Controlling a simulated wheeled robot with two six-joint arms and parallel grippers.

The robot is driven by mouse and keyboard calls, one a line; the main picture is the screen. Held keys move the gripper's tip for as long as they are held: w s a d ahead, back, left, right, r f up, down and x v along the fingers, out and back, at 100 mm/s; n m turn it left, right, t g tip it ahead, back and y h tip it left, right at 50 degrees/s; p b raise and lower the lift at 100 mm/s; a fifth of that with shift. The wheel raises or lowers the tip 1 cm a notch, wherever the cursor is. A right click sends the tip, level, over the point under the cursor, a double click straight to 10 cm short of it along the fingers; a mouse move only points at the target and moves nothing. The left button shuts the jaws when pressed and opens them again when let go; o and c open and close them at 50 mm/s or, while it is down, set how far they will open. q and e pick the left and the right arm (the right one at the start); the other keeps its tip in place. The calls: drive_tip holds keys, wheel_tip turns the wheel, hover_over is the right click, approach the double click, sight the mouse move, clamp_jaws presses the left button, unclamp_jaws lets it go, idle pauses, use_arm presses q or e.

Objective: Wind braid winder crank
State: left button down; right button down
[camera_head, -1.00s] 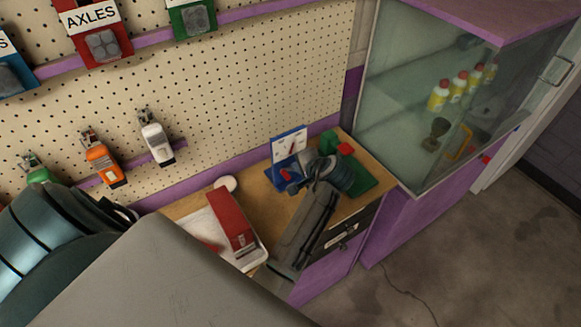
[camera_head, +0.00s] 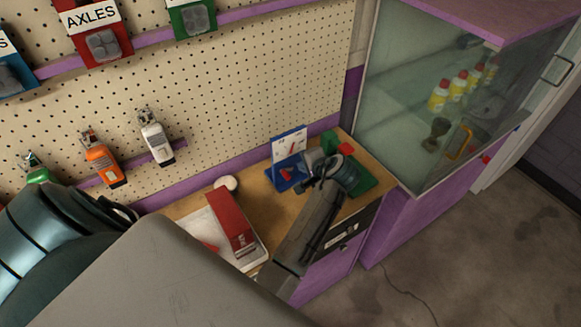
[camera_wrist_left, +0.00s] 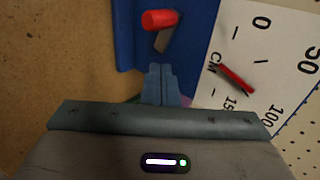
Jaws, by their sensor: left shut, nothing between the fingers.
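The braid winder is a blue stand (camera_head: 284,180) on the wooden bench top, with a white scale card (camera_head: 289,146) bearing a red pointer. Its crank has a red knob (camera_head: 286,174), which also shows in the left wrist view as a red cylinder (camera_wrist_left: 160,20) beside a grey crank arm (camera_wrist_left: 162,40). My left gripper (camera_head: 304,186) is just right of the knob. In the left wrist view its fingertips (camera_wrist_left: 159,72) are together and empty, below the knob and apart from it in the picture. Part of the stand is hidden by the gripper. My right gripper is not in view.
A green base (camera_head: 372,182) with a red block (camera_head: 346,149) stands right of the gripper. A white tray (camera_head: 250,262) with a red box (camera_head: 231,220) lies on the left of the bench. A glass cabinet (camera_head: 410,110) stands at the right, a pegboard (camera_head: 270,70) behind.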

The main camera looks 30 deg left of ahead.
use_arm(q)
drive_tip(key=shift+s+a+r, duration=0.1)
drive_tip(key=shift+s+r, duration=0.1)
drive_tip(key=shift+s, duration=0.05)
idle(0.3)
